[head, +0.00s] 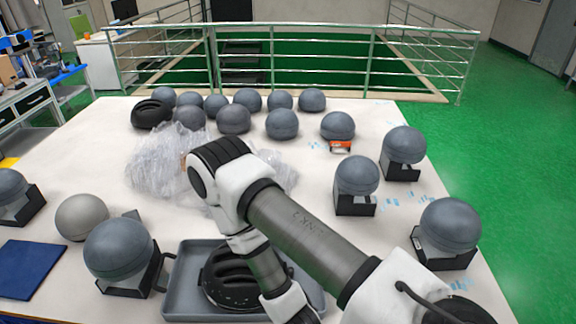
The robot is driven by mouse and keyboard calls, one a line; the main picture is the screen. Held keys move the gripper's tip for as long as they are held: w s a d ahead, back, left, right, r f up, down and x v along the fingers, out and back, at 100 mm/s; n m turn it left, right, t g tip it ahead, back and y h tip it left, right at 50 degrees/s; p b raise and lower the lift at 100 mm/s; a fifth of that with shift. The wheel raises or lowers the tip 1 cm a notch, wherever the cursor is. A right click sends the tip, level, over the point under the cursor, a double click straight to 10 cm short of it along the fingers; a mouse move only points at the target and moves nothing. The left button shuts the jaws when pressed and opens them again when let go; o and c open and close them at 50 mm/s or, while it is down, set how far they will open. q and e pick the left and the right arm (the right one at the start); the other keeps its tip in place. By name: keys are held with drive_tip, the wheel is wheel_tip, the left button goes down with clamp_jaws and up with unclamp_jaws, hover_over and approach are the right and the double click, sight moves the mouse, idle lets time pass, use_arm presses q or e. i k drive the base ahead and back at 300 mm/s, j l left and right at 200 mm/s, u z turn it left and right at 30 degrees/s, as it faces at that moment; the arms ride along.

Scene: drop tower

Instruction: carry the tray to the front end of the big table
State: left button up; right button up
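The grey tray (182,300) lies at the near edge of the big white table (75,160), its lower side close to the bottom of the head view. A handle (166,268) stands out at its left side. A black rounded object (222,284) sits inside the tray. My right arm comes in from the lower right, bends above the table and runs down across the tray, hiding part of its right side and rim. The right gripper is outside the picture. My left arm and gripper are not in view.
Grey domes on black holders stand left of the tray (118,245) and along the right edge (450,225). Several grey balls (234,119) fill the far end. Crumpled clear plastic (150,165) lies mid-table. A blue folder (30,268) lies at left. A metal railing (290,60) stands behind.

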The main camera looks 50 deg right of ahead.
sight(377, 121)
drive_tip(key=z, duration=1.05)
